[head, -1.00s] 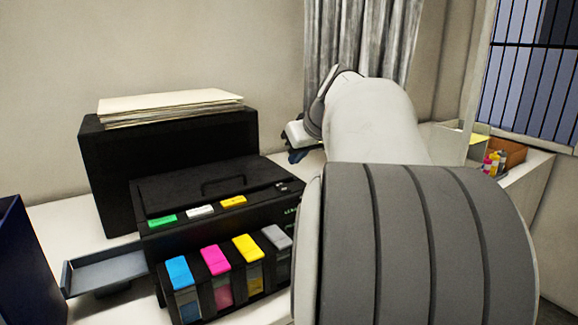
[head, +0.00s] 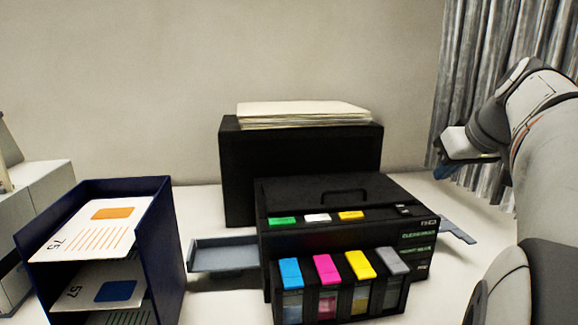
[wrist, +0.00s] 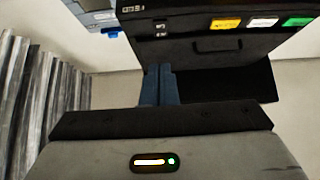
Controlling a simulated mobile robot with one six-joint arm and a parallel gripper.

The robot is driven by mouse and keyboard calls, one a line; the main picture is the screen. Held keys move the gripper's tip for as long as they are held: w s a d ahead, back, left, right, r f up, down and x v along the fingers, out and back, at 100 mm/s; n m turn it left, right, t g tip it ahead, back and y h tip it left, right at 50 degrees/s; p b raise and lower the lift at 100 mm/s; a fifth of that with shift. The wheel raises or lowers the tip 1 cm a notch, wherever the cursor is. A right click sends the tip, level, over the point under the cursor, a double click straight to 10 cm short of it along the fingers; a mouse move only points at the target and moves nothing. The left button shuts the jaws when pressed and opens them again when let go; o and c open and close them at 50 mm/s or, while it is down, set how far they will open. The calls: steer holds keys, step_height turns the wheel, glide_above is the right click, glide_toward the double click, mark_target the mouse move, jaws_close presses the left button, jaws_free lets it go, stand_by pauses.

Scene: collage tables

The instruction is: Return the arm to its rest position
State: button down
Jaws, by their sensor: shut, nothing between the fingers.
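My arm reaches in from the right edge of the head view. My gripper (head: 441,172) is at its far end, above the table to the right of the printer and in front of the curtain. In the wrist view its blue-grey fingers (wrist: 158,84) are together with nothing held. The black printer (head: 335,190) stands on the table to the left of the gripper, apart from it. The printer also shows at the top of the wrist view (wrist: 195,48).
A black box (head: 300,160) with stacked paper (head: 300,112) stands behind the printer. A blue rack (head: 168,230) with printed sheets stands at left. A grey tray (head: 222,256) juts from the printer's left. Ink tanks (head: 340,290) sit in front. A grey curtain (head: 505,60) hangs at right.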

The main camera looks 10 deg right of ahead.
steer(key=a+f+g, duration=0.1)
steer(key=a+f, duration=0.3)
steer(key=s+a+f, duration=0.1)
steer(key=a+f, duration=0.3)
steer(key=s+a+f+g+y, duration=0.1)
steer(key=a+f, duration=0.2)
steer(key=a, duration=0.1)
steer(key=shift+a+f+g, duration=0.3)
steer(key=shift+a+f, duration=0.1)
steer(key=s+a+f+g, duration=0.1)
steer(key=s+a+f, duration=0.4)
steer(key=f, duration=0.3)
steer(key=s+a+f+g, duration=0.1)
steer(key=s+a+f, duration=0.4)
steer(key=f, duration=0.3)
steer(key=shift+s+a+g+h, duration=0.35)
steer(key=shift+s+g+h, duration=0.05)
steer(key=shift+s, duration=0.25)
